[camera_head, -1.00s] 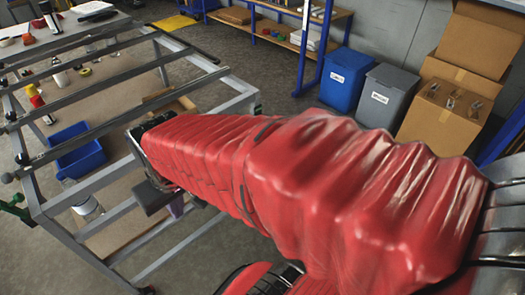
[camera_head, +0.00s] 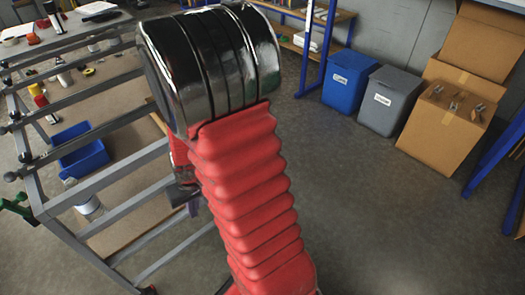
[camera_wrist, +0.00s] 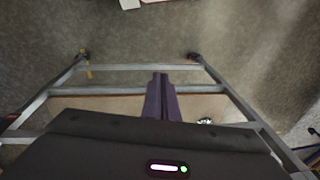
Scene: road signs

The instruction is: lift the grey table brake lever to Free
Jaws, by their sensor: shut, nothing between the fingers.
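The grey metal table frame (camera_head: 100,197) with several cross bars stands at the left in the head view. It also spans the wrist view (camera_wrist: 130,68). Dark fittings sit at two of its corners in the wrist view, one at the left (camera_wrist: 83,56) and one at the right (camera_wrist: 193,57). I cannot make out the grey brake lever. My gripper (camera_wrist: 160,76) shows as dark purple fingers, shut and empty, pointing over the frame bars in the wrist view. In the head view it is mostly hidden behind my red-sleeved arm.
Blue bins (camera_head: 85,158) and a white container (camera_head: 88,202) are under the frame. A blue bin (camera_head: 350,80), a grey bin (camera_head: 391,100) and cardboard boxes (camera_head: 438,125) stand at the back right. Floor at right is clear.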

